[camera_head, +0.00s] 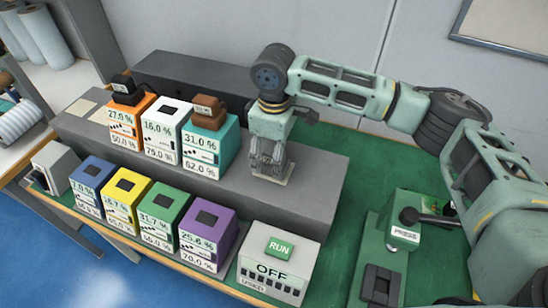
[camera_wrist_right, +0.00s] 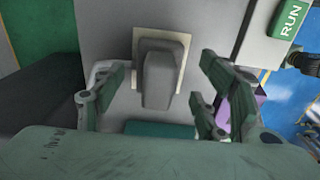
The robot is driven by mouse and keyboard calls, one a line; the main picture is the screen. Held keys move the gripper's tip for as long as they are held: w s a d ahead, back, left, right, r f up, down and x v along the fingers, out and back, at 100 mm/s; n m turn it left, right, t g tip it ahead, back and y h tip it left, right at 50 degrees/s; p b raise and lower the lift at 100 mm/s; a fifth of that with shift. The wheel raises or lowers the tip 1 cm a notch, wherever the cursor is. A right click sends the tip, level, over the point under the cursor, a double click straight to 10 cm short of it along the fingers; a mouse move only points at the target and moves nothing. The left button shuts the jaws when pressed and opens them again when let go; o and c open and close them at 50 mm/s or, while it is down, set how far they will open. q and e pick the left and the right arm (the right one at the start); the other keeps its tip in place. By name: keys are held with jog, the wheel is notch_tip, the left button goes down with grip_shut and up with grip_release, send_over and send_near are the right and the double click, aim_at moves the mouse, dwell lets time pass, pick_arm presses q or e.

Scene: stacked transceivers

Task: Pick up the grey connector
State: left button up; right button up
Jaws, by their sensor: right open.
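The grey connector (camera_wrist_right: 158,78) stands on a small beige pad (camera_wrist_right: 185,36) on the grey raised shelf (camera_head: 318,197). My right gripper (camera_head: 268,160) points down over that pad at the shelf's right part and hides the connector in the head view. In the right wrist view, the right gripper's (camera_wrist_right: 164,70) fingers are spread, one on each side of the connector, with a gap on both sides. Nothing is held. My left gripper is in neither view.
Orange (camera_head: 128,123), white (camera_head: 165,128) and teal (camera_head: 207,150) units stand left on the shelf; brown-black connectors sit on orange and teal. Blue, yellow, green and purple (camera_head: 206,232) units line the front. A RUN/OFF box (camera_head: 277,262) is front right, a green press (camera_head: 401,232) right.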

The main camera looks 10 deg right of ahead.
jog(key=shift+w+f, duration=0.2)
jog(key=shift+f, duration=0.85)
jog(key=shift+s+r, duration=0.1)
jog(key=c, duration=1.3)
